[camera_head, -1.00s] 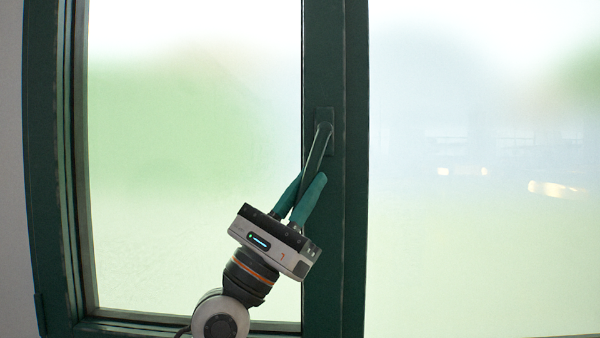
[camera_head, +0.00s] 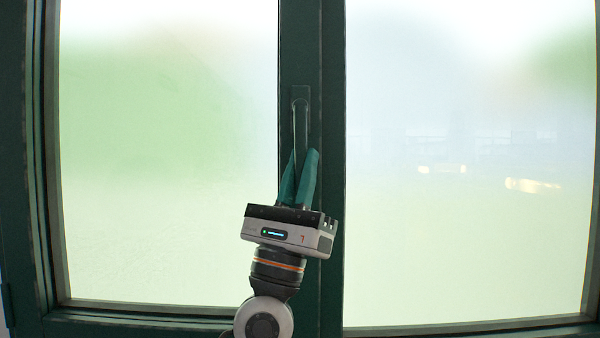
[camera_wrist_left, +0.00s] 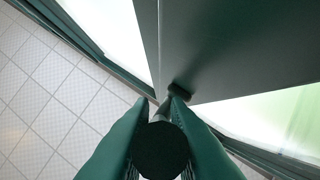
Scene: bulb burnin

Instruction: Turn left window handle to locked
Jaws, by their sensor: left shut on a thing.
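The dark green window handle (camera_head: 301,125) is on the centre post of the window and hangs nearly straight down from its mounting plate. My left gripper (camera_head: 303,165) reaches up from below, with its two teal fingers shut on the lower part of the handle. In the left wrist view the fingers (camera_wrist_left: 160,115) lie on both sides of the handle, whose dark round end (camera_wrist_left: 160,150) faces the camera. The handle's base plate (camera_wrist_left: 180,92) shows beyond it. My right gripper is in neither view.
Frosted panes fill the left (camera_head: 165,160) and right (camera_head: 465,240) of the dark green frame. The bottom rail (camera_head: 150,322) runs below them. In the left wrist view a tiled floor (camera_wrist_left: 50,90) lies below and looks clear.

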